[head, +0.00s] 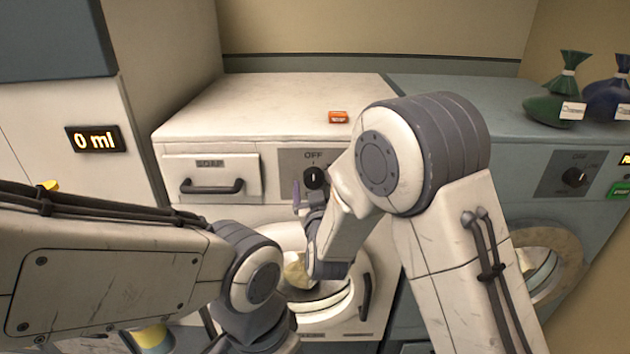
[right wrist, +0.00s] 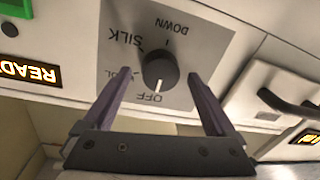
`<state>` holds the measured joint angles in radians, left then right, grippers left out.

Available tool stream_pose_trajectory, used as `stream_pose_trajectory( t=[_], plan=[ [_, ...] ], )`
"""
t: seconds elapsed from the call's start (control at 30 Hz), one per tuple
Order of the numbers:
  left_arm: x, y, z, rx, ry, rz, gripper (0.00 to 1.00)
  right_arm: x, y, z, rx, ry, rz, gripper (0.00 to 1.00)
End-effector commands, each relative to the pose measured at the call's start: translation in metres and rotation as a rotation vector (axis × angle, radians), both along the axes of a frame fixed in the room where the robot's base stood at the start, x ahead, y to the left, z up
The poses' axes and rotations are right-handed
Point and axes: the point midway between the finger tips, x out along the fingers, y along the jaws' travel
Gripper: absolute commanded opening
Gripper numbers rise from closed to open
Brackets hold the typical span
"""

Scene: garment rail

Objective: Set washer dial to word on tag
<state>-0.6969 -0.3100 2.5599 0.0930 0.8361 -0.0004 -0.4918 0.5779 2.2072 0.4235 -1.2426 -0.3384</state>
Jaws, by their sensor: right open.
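The white washer (head: 185,215) has a black round dial (head: 316,177) on a grey plate. In the right wrist view the dial (right wrist: 160,70) appears upside down, its white mark toward OFF; DOWN and SILK are readable, another word is partly hidden. My right gripper (head: 308,192) is open in front of the panel. In its wrist view the purple fingers (right wrist: 157,82) stand apart on either side of the dial; contact cannot be told. White tags hang on a green bag (head: 553,108) and a blue bag (head: 606,103); their writing is too small to read. My left gripper is out of view.
A teal washer (head: 545,160) with its own dial (head: 574,177) stands at the right. A soap drawer (head: 212,178) is left of the dial, a round door (head: 330,312) below. A display (head: 94,139) reads 0 ml.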

Motion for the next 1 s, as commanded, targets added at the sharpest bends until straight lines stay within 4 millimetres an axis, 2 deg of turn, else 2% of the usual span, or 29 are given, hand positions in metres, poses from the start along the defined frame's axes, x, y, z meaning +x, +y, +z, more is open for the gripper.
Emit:
stream_pose_trajectory(
  t=[0.33, 0.37, 0.5, 0.57, 0.77, 1.0],
  plan=[
    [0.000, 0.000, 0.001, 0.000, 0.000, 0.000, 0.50, 0.005, 0.001, 0.000, -0.001, -0.001, 0.001, 0.91],
    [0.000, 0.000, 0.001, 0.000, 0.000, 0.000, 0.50, 0.005, 0.001, 0.000, -0.001, -0.001, 0.001, 0.84],
    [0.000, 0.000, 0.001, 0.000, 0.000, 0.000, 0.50, 0.005, 0.001, 0.000, 0.000, -0.001, 0.001, 0.30],
    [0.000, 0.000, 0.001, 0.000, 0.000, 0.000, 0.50, 0.005, 0.001, 0.000, 0.000, -0.001, 0.001, 0.07],
    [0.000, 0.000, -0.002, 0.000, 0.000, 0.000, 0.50, 0.005, 0.001, -0.001, 0.009, -0.001, 0.001, 0.06],
    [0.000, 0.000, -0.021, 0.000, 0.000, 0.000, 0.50, 0.005, 0.001, -0.004, 0.095, -0.003, 0.001, 0.06]
  ],
)
